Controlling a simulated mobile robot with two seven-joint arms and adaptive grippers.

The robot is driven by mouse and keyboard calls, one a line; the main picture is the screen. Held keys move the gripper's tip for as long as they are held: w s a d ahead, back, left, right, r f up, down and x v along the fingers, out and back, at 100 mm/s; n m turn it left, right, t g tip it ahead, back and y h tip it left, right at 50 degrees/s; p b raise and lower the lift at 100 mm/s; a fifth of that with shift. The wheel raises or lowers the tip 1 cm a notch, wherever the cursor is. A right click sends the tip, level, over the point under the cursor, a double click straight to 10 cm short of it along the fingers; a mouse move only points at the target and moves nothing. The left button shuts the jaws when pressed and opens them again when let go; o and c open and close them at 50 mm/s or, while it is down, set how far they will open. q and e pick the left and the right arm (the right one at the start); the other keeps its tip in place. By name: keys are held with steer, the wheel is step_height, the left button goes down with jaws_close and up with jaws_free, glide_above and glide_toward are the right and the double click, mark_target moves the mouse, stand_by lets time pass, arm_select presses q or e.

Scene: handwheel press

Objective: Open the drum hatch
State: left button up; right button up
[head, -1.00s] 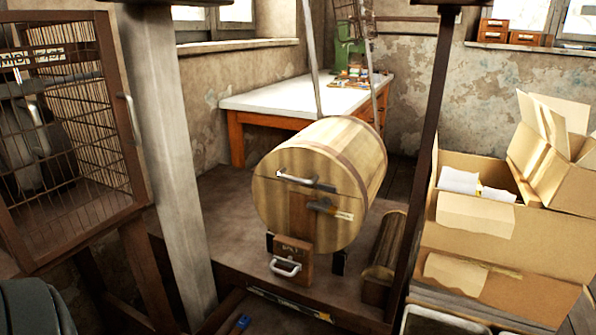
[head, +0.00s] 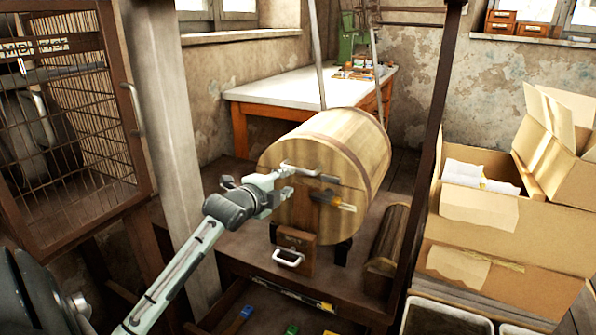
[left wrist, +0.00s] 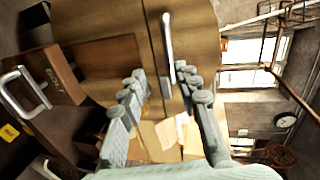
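The wooden drum (head: 362,148) lies on its side on a brown platform, its round end facing me. The hatch (head: 308,153) appears to be the upper part of that end and looks closed. It carries a metal handle (head: 325,177), also seen in the left wrist view (left wrist: 168,42). Below it sits a latch-like piece (head: 338,200). My left gripper (head: 288,177) is at the handle's left end. In the left wrist view its fingers (left wrist: 162,88) are spread, with the handle's lower end between or just beyond them. I cannot tell whether they touch it. My right gripper is out of view.
A small wooden box (head: 297,248) with a metal handle sits below the drum. A wire cage (head: 70,130) and a grey post (head: 165,150) stand left. A dark post (head: 432,150) and cardboard boxes (head: 490,215) stand right. A white-topped table (head: 270,93) is behind.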

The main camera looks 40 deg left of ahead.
mark_target(297, 171)
arm_select(q)
steer(key=x, duration=0.2)
steer(key=r+x, duration=0.1)
steer(key=x, duration=0.4)
steer(key=shift+w+a+r, duration=0.15)
steer(key=shift+w+a, duration=0.15)
steer(key=shift+w, duration=0.2)
jaws_close()
